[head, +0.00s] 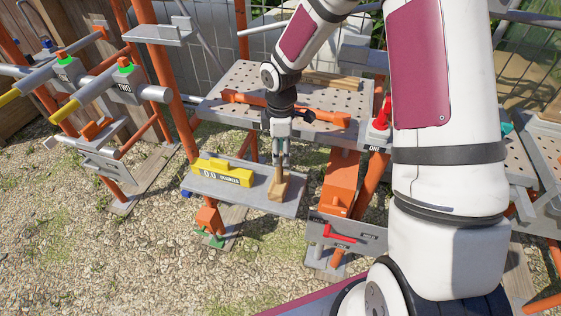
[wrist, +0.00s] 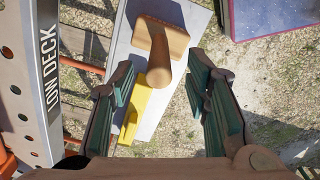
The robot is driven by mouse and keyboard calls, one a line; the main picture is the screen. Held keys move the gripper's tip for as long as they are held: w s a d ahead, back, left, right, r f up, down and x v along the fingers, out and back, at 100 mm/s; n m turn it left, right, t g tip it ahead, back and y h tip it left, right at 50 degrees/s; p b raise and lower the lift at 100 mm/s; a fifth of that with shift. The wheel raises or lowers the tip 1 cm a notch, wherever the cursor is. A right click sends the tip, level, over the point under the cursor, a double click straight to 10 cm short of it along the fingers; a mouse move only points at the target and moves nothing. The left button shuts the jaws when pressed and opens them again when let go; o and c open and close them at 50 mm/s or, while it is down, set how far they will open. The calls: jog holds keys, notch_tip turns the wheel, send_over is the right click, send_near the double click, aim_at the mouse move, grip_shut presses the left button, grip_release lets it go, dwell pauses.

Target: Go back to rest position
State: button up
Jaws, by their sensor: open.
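My gripper (head: 280,155) hangs from the arm over the low grey shelf in the head view, fingers pointing down. In the wrist view my gripper (wrist: 165,105) is open, with its green-padded fingers apart. A wooden tool with a round handle (wrist: 158,62) and a block base stands on the shelf between and beyond the fingers. In the head view its block (head: 278,188) sits right below the fingertips. Nothing is gripped that I can see. I cannot tell exactly how far the fingertips are from the handle.
A yellow level-like device (head: 222,172) lies on the grey shelf (head: 255,202). The perforated deck (head: 240,82) with orange bars stands behind my gripper; its "LOW DECK" edge (wrist: 45,70) shows at left in the wrist view. Gravel (head: 120,265) is open at front left.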

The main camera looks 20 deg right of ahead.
notch_tip(320, 180, up, 4)
jog(key=shift+r, duration=0.25)
jog(key=shift+s+r, duration=0.1)
jog(key=shift+r, duration=0.3)
jog(key=s+d+r+m+t+h, duration=0.1)
jog(key=s+r+m, duration=0.2)
jog(key=s+r, duration=0.35)
jog(key=s+d+r+m+t+h, duration=0.1)
jog(key=s+r+m, duration=0.3)
jog(key=r, duration=0.6)
jog(key=s+a+r+m+t+y, duration=0.1)
jog(key=s+r+m, duration=0.2)
jog(key=s, duration=0.4)
jog(key=s+r+m+t+y, duration=0.1)
jog(key=s+r+m, duration=0.2)
jog(key=s, duration=0.5)
jog(key=shift+s+a+r+m+t, duration=0.15)
jog(key=shift+a+r+m+t, duration=0.25)
jog(key=shift+m, duration=0.4)
